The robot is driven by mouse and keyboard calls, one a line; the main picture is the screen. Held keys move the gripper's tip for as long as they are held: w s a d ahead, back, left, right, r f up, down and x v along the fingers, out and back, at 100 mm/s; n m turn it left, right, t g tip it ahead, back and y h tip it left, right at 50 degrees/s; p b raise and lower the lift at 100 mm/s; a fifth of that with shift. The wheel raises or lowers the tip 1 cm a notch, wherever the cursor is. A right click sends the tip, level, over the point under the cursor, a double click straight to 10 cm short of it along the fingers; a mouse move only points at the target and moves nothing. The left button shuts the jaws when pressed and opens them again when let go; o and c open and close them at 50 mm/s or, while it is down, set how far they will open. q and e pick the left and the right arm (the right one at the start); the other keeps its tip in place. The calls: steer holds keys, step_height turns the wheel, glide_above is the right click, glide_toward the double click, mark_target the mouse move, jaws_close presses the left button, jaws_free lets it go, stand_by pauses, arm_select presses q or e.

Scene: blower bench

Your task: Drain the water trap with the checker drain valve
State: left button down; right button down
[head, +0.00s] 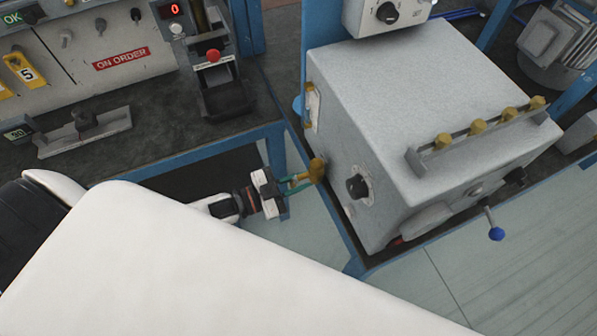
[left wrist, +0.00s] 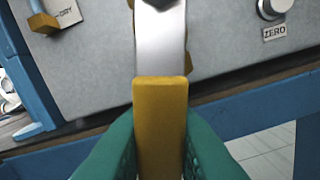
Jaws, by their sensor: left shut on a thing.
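The checker is a grey cabinet (head: 425,110) at the right of the head view. A lever with a yellow grip (head: 318,169) is at its lower left side and seems to be the drain valve. In the left wrist view the yellow grip (left wrist: 159,115) lies in line with a bright metal arm (left wrist: 160,45) running up to a nut. My left gripper (head: 304,182) has its green fingers shut on the yellow grip, one on each side. I cannot make out the water trap. My right gripper is not in view.
A blue bench frame (head: 205,150) runs close above my left wrist. My white arm covers the lower left.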

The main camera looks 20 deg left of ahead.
arm_select(q)
steer(key=shift+s+d+f+n, duration=0.1)
steer(key=shift+s+d+n, duration=0.15)
steer(key=shift+n, duration=0.45)
steer(key=c, duration=1.3)
jaws_free()
steer(key=shift+c, duration=0.2)
steer(key=v, duration=1.2)
steer(key=shift+b, duration=0.35)
